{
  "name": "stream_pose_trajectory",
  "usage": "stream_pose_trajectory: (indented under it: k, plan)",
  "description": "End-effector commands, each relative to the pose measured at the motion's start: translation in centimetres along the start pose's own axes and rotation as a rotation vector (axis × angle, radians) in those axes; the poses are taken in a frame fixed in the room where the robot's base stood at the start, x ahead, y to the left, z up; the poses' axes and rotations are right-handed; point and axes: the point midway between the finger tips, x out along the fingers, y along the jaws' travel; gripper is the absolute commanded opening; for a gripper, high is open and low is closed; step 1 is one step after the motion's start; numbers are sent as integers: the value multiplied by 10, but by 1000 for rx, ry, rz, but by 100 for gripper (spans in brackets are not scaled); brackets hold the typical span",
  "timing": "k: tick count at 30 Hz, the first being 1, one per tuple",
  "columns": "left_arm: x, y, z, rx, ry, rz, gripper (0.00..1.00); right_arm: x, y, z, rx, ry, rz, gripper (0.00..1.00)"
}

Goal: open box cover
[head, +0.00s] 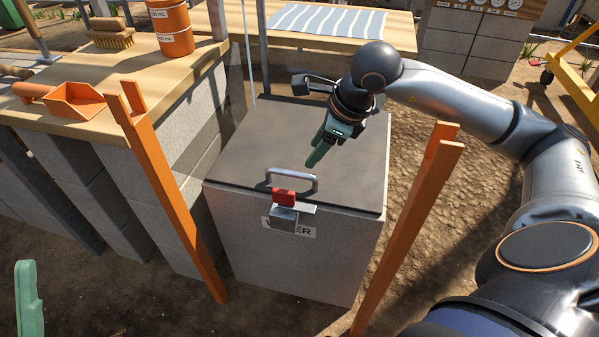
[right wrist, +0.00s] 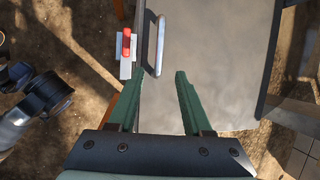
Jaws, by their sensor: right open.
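The grey box (head: 290,255) stands on the ground in the head view, its dark flat cover (head: 250,140) lying closed on top. A silver bar handle (head: 292,173) is on the cover near its front edge. A red latch piece (head: 284,197) with a metal plate sits at the front edge, partly hiding the label. My right gripper (head: 322,150) is open and empty above the cover, behind and right of the handle. The right wrist view shows the handle (right wrist: 160,40) just ahead of the parted fingertips (right wrist: 157,77). Only a green finger of my left gripper (head: 29,298) shows at lower left.
Orange posts (head: 165,190) and (head: 415,225) stand left and right of the box. A wooden bench (head: 130,85) at left holds an orange scoop (head: 75,100), a brush (head: 112,38) and an orange bucket (head: 171,28). A table with a striped cloth (head: 325,20) is behind.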

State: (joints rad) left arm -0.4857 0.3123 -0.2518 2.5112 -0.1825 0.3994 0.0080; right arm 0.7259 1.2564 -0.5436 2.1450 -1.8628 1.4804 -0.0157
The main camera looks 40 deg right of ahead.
Motion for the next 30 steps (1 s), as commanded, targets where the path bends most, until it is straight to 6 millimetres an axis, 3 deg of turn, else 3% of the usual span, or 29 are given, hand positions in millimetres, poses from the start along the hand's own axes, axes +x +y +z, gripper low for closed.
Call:
stream_pose_trajectory:
  k: [1,6,12,26,30]
  plan:
    - [-6,3,6,2,-3,1,50,16,2,-1,1,0,6,50]
    - [-14,8,16,8,-12,6,50,52,2,-1,1,0,6,50]
    - [-20,13,24,18,-20,11,50,80,2,-1,1,-1,5,50]
    - [-22,14,26,21,-25,13,50,91,1,0,0,-1,3,50]
    - [-22,15,26,20,-24,13,50,90,1,0,1,-1,3,34]
